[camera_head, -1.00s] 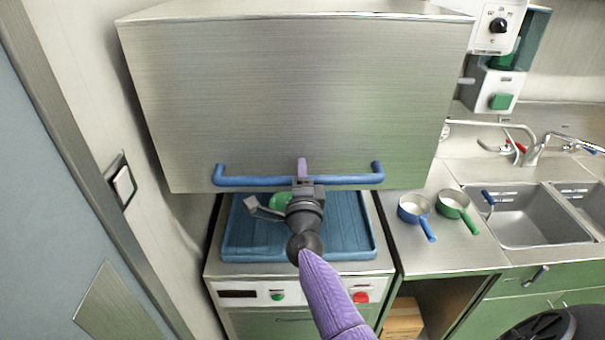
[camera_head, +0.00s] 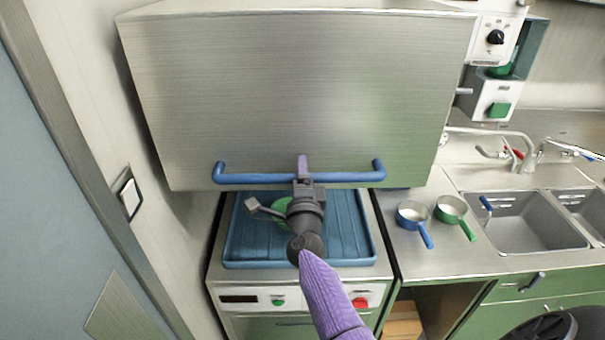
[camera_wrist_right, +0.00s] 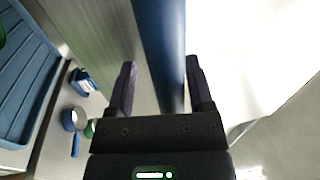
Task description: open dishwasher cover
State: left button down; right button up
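The dishwasher cover (camera_head: 295,95) is a large brushed steel hood with a blue bar handle (camera_head: 245,179) along its lower front edge. It stands raised, with a gap between its lower edge and the blue tray (camera_head: 245,252). My right gripper (camera_head: 302,167) is at the middle of the handle, with one purple finger showing above the bar. My left gripper is not in view.
A partly hidden green item (camera_head: 281,209) is in the tray. A blue pan (camera_head: 412,213) and a green pan (camera_head: 450,208) stand on the counter at the right, beside the sink (camera_head: 520,220). A wall and a blue panel close off the left.

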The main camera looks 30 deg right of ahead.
jog(key=shift+s+a, duration=0.2)
jog(key=shift+s, duration=0.15)
jog(key=p+v, duration=0.2)
jog(key=v, duration=0.7)
jog(key=shift+a, duration=0.1)
